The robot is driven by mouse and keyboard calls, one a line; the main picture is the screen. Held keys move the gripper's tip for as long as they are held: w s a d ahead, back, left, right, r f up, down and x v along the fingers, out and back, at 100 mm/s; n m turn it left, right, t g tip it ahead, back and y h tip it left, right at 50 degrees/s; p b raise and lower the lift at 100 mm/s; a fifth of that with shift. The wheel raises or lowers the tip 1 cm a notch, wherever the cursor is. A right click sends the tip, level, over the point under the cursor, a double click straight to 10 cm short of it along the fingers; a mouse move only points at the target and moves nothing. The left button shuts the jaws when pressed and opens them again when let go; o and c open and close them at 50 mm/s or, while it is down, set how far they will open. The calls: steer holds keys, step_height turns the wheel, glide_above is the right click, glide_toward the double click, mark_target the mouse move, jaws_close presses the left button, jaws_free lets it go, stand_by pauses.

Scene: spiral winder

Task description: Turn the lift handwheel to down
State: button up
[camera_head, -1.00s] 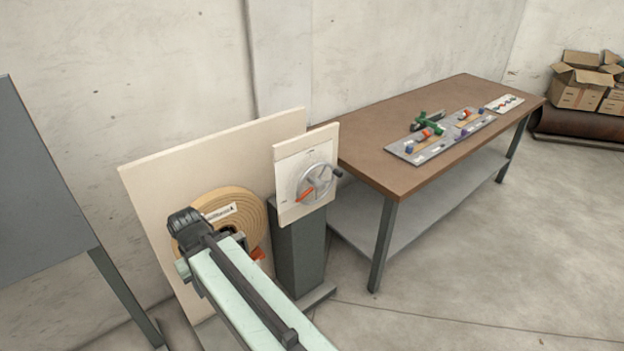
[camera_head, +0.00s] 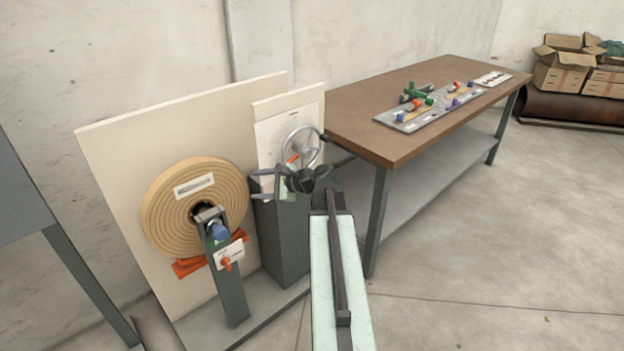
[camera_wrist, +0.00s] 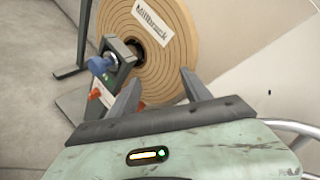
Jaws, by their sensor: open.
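The lift handwheel (camera_head: 301,146) is a silver spoked wheel with a dark knob at its upper right and an orange pointer at its lower left. It is mounted on a pale panel (camera_head: 275,137) on a dark grey post. My gripper (camera_head: 256,186) is open and empty in front of the lower part of the panel, with its fingers to the left. My wrist hides the wheel's lower edge. In the wrist view my gripper's two fingers (camera_wrist: 157,92) stand apart, facing the tan coil. A piece of silver rim (camera_wrist: 300,130) shows at the lower right there.
A tan wound coil (camera_head: 160,205) on a backboard stands left of the post, with a grey bracket (camera_head: 228,275) bearing a blue knob in front. A brown workbench (camera_head: 400,140) with fixtures stands to the right. Open floor (camera_head: 500,260) lies at the right front.

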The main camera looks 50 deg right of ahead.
steer(key=s+d+m+t+h+b, duration=0.25)
steer(key=d+m, duration=0.25)
steer(key=d, duration=0.5)
steer(key=m+t+h+b, duration=0.1)
steer(key=m+t+h, duration=0.2)
steer(key=m, duration=0.3)
glide_toward(308, 153)
steer(key=shift+n, duration=0.3)
steer(key=w, duration=0.9)
steer(key=shift+d+r, duration=0.15)
steer(key=shift+d, duration=0.15)
jaws_close()
